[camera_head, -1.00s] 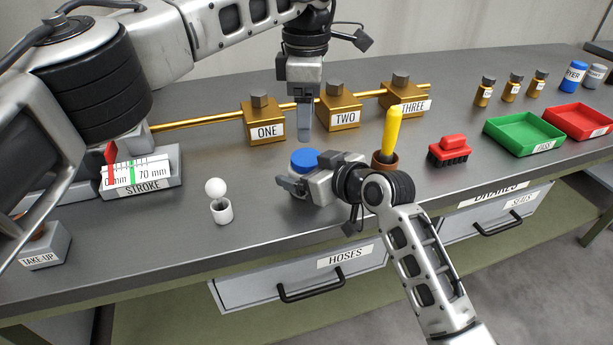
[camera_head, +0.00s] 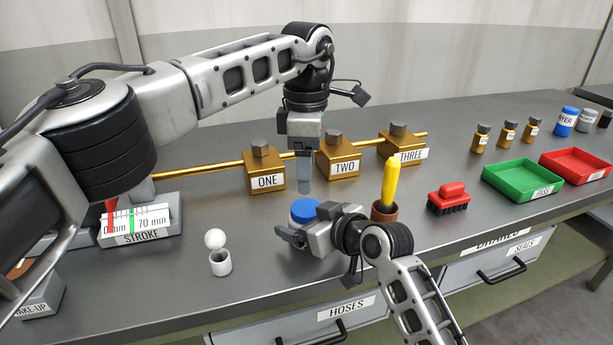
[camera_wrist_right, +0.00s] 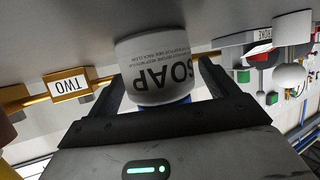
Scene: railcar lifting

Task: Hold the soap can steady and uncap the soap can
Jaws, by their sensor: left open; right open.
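The soap can shows as a round blue cap (camera_head: 304,211) in the head view, its body mostly hidden by my right gripper. In the right wrist view the white can (camera_wrist_right: 155,62), printed SOAP, appears upside down between the fingers, with a bit of blue cap (camera_wrist_right: 180,102). My right gripper (camera_head: 287,236) is open at the can's near side, a finger on each side. It also shows in the right wrist view (camera_wrist_right: 165,85). I cannot tell whether the fingers touch the can. My left gripper (camera_head: 304,190) is open, pointing down just above or behind the cap.
Brass blocks ONE (camera_head: 264,172), TWO (camera_head: 338,157) and THREE (camera_head: 400,148) stand on a rod behind. A pot (camera_head: 384,211) with a yellow-handled tool and a red brush (camera_head: 449,199) are at right.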

